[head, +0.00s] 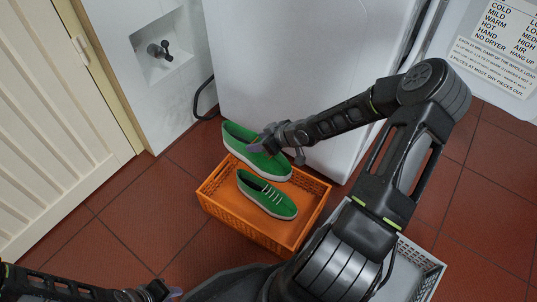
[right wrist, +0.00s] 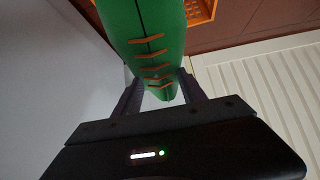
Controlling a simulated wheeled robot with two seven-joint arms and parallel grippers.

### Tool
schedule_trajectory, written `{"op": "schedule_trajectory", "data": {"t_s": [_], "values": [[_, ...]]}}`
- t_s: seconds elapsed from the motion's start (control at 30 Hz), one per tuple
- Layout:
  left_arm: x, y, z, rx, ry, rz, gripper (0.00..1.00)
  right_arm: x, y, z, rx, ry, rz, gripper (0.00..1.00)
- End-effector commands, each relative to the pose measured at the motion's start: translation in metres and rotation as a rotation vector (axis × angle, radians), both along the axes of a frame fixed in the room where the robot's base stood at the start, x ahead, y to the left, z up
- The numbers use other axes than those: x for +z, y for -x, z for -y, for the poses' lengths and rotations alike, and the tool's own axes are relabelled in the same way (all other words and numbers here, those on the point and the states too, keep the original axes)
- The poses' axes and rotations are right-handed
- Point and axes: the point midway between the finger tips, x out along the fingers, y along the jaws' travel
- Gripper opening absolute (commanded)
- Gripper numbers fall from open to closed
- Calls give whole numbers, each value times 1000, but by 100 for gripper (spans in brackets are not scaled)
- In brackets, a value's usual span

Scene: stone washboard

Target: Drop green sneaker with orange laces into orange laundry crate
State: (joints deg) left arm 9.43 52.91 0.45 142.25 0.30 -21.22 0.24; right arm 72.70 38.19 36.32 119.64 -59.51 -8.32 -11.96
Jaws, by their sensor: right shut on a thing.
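The green sneaker with orange laces (head: 238,143) is in my right gripper (head: 262,145), held above the back-left part of the orange laundry crate (head: 238,228). In the right wrist view, the sneaker (right wrist: 150,22) sits between the two fingers (right wrist: 160,92), its orange laces facing the camera. In the head view the gripper and wrist hide part of its upper. A second green sneaker, with white laces (head: 265,198), is in or over the crate below it. My left gripper (head: 165,293) is low at the bottom edge, and its jaws are unclear.
A white appliance (head: 290,70) stands just behind the crate. A grey crate (head: 432,268) is at the lower right, partly behind my right arm. A wall with a tap recess (head: 160,50) and a slatted door (head: 60,130) are at left. Red tile floor is clear left of the crate.

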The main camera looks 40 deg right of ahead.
Motion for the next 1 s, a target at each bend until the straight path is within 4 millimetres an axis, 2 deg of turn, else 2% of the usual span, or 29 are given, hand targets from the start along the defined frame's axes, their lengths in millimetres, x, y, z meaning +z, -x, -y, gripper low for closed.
{"op": "schedule_trajectory", "data": {"t_s": [0.1,0.27,0.67,0.87,1.0], "values": [[12,2,1,-4,2,-4,25,-26,25,1,14,0,0,0],[17,3,1,-6,3,-8,25,-39,44,3,3,4,2,0],[13,3,1,-6,3,-8,25,-43,45,4,3,8,3,0],[-2,1,0,-1,1,-3,25,-58,45,4,2,7,3,0],[-19,-2,-2,5,-3,4,25,-74,45,4,2,7,3,0]]}}
